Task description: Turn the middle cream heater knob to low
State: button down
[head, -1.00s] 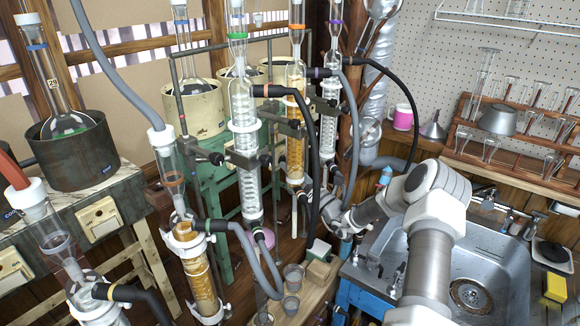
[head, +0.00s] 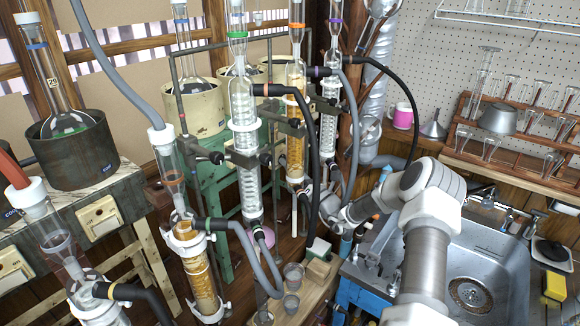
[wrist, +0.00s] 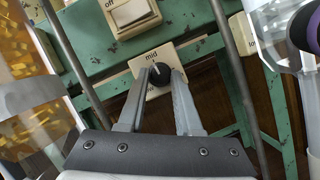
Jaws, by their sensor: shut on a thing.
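The heater knob (wrist: 161,75) is small, round and black on a cream plate (wrist: 187,50) in the wrist view. The word "mid" is printed above it, and its pale mark points up, roughly toward that word. My gripper (wrist: 161,78) is shut on the knob, with one finger at each side. The plate is fixed to a worn green frame (wrist: 95,62). In the head view, a cream heater (head: 195,110) stands on the green stand, with others partly hidden behind glassware. My gripper's fingertips and the knob are hidden there.
A cream switch (wrist: 130,15) marked "off" is above the knob plate. Amber-filled glass (wrist: 30,60) is close at left in the wrist view, and clear glass (wrist: 280,30) at right. In the head view, condensers (head: 245,130) and hoses crowd around my arm. A metal sink (head: 490,265) is at right.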

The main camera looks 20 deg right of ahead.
jog(key=shift+w+d+f+n+g+y+b, duration=0.1)
jog(key=shift+n+g+y+b, duration=0.75)
jog(key=shift+n+b, duration=1.1)
jog(key=shift+w+d+r+n+g+y+b, duration=0.1)
jog(key=shift+n+g+y+b, duration=0.25)
jog(key=shift+n+y+b, duration=1.55)
jog(key=shift+d+f+n+g+y+b, duration=0.1)
jog(key=shift+n+g+y+b, duration=0.65)
jog(key=shift+n, duration=2.1)
jog(key=shift+h+b, duration=0.3)
jog(key=c, duration=0.6)
grip_release()
